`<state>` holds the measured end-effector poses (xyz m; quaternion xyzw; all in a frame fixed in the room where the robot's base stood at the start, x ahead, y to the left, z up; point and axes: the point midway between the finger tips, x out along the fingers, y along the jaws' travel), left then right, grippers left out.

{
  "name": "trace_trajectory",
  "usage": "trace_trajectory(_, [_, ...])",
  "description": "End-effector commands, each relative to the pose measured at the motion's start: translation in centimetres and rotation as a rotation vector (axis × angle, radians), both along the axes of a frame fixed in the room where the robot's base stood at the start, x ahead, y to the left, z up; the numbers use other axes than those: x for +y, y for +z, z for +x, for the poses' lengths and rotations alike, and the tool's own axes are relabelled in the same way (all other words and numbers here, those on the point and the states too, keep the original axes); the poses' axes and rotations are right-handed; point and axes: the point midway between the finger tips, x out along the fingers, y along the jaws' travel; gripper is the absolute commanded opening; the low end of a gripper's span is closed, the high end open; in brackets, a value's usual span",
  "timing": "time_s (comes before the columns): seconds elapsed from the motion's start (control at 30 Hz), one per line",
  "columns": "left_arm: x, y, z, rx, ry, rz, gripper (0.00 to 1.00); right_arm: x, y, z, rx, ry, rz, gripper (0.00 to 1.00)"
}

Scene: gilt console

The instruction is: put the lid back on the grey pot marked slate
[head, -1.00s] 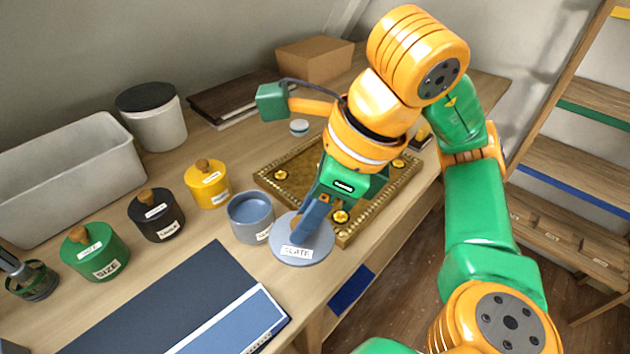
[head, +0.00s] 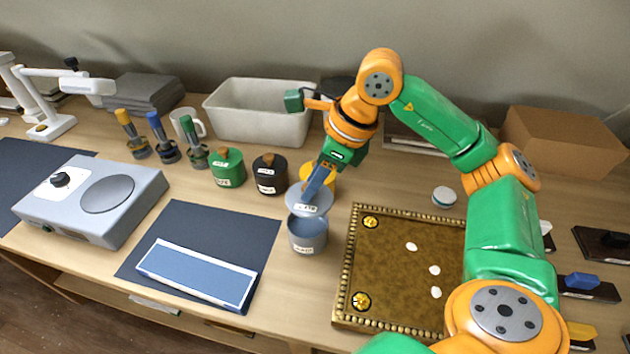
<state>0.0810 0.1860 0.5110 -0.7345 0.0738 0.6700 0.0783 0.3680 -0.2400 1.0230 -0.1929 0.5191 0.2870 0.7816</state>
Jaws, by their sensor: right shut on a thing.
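The grey pot marked slate (head: 308,238) stands open on the bench, left of the gilt tray. My right gripper (head: 316,182) is shut on the grey lid (head: 322,208), a flat disc with a label reading slate. The lid is in the air, and in the head view it shows just beyond the pot's mouth, overlapping its far rim. I cannot tell its exact height over the pot. The lid's knob is hidden by the fingers. My left gripper is not in view.
Green (head: 228,168), black (head: 270,175) and partly hidden yellow (head: 325,178) lidded pots stand close behind and left. The ornate gilt tray (head: 343,275) is at right, a dark mat (head: 190,235) at left. A pale bin (head: 258,115) stands at the back.

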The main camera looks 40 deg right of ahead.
Motion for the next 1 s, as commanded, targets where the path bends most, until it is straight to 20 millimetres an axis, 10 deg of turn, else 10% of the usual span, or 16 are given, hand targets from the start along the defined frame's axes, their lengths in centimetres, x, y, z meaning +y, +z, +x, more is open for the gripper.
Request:
trace_trajectory(0.6, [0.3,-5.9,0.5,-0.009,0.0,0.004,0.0,0.0,-6.4,0.0,-0.001,0.0,0.001,0.0])
trace_trajectory(1.0, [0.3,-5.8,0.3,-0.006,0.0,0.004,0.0,0.0,-6.4,0.0,-0.001,0.0,0.001,0.0])
